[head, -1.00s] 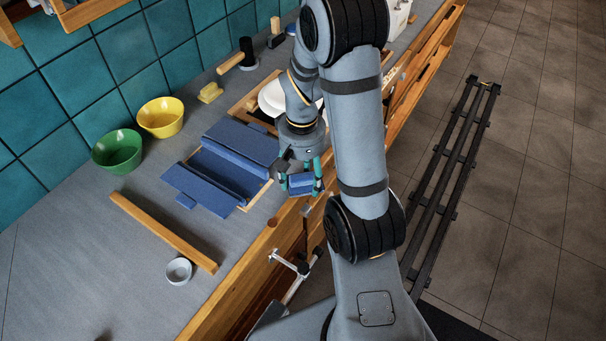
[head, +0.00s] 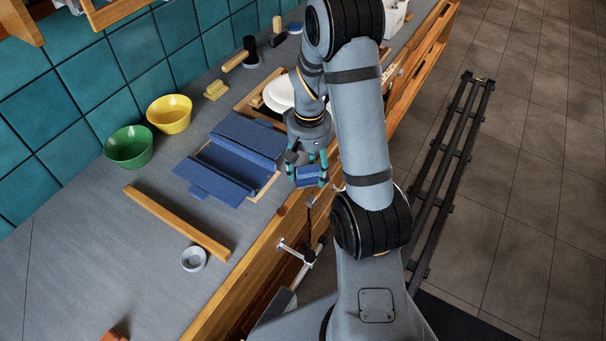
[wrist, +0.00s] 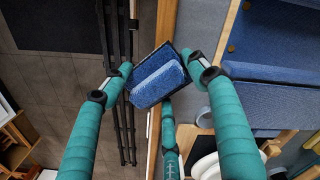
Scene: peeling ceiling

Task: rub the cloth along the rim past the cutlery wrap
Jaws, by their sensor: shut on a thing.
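My gripper (head: 309,180) is shut on the cloth (head: 308,173), a small blue pad-like piece. In the wrist view the blue cloth (wrist: 158,78) sits between the teal fingers, over the wooden front rim (wrist: 166,25) of the counter. I cannot tell whether it touches the rim. In the head view the rim (head: 236,287) runs diagonally along the counter's front. The blue cutlery wrap (head: 218,172) lies unfolded on the counter, just left of my gripper and inside the rim. Part of the wrap (wrist: 275,100) also shows at right in the wrist view.
A wooden bar (head: 177,222) and a small grey cup (head: 193,259) are nearer on the counter. A green bowl (head: 128,147) and a yellow bowl (head: 170,114) stand by the tiled wall. White plates (head: 279,94) lie beyond the wrap. A clamp (head: 300,255) sticks out below the rim.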

